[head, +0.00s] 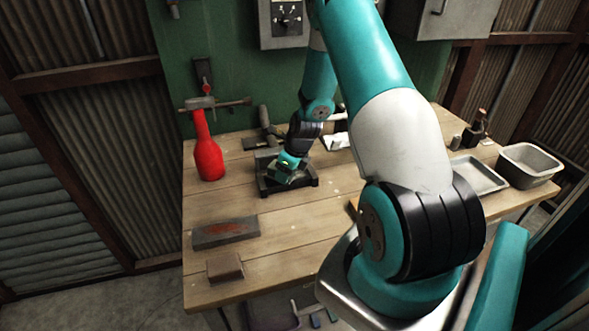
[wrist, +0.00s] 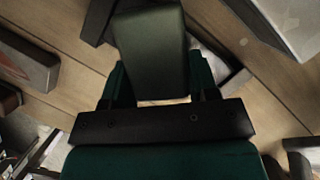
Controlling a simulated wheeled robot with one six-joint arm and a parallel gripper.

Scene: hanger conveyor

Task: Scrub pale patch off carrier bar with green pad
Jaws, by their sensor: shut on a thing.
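My gripper (wrist: 160,80) is shut on a dark green block, which looks like the green pad (wrist: 150,45). The pad sticks out beyond the fingers in the wrist view. In the head view my gripper (head: 290,160) is low over a black fixture (head: 289,190) on the bench, and I cannot tell whether the pad touches anything there. No pale patch can be made out; the gripper and arm hide part of the fixture.
On the wooden bench (head: 300,235) lie a grey block with a reddish patch (head: 225,232) and a small brown block (head: 225,267). A hammer-like tool (head: 268,130) is behind the fixture. A shallow tray (head: 478,174) and a metal bin (head: 528,165) are at right. The front middle is clear.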

